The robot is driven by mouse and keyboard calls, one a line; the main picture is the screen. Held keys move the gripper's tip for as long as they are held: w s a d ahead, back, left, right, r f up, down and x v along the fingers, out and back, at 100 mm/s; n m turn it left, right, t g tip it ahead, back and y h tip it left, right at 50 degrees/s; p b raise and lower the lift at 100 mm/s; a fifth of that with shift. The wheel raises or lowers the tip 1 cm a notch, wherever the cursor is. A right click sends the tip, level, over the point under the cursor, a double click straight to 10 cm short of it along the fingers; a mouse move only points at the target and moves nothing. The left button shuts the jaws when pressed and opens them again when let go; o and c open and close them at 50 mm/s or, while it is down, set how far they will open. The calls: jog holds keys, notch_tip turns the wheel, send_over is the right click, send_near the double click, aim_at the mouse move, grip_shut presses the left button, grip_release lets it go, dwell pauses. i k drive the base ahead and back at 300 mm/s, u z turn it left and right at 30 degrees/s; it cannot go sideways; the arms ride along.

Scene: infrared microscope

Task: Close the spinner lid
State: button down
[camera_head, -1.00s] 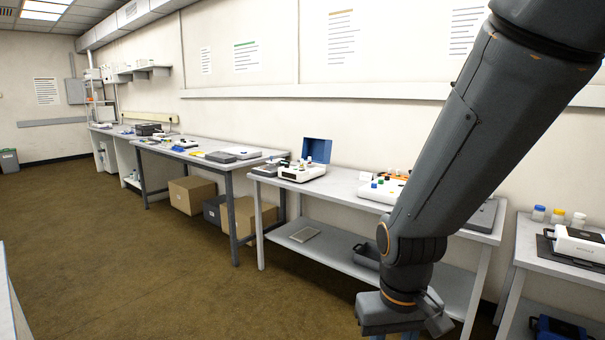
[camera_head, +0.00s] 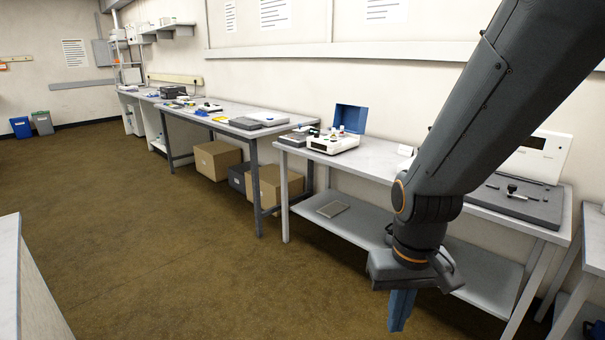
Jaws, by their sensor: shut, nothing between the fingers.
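A white bench device (camera_head: 333,144), apparently the spinner, sits at the left end of the nearer bench. Its blue lid (camera_head: 351,118) stands raised at the back, so it is open. Small items show on top of the device, too small to make out. My gripper (camera_head: 401,318) hangs pointing down at the lower right, in front of the bench and well apart from the device. Its blue fingers are together with nothing between them.
The nearer bench (camera_head: 375,165) has a lower shelf with a grey flat item (camera_head: 333,209). A dark tray (camera_head: 515,203) with tools lies at its right. Cardboard boxes (camera_head: 216,161) sit under the farther bench. A pale counter edge (camera_head: 40,285) is at lower left. The brown floor between is open.

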aim_at(354, 118)
jog(key=u, duration=0.15)
jog(key=i, duration=2.2)
jog(key=u, duration=0.05)
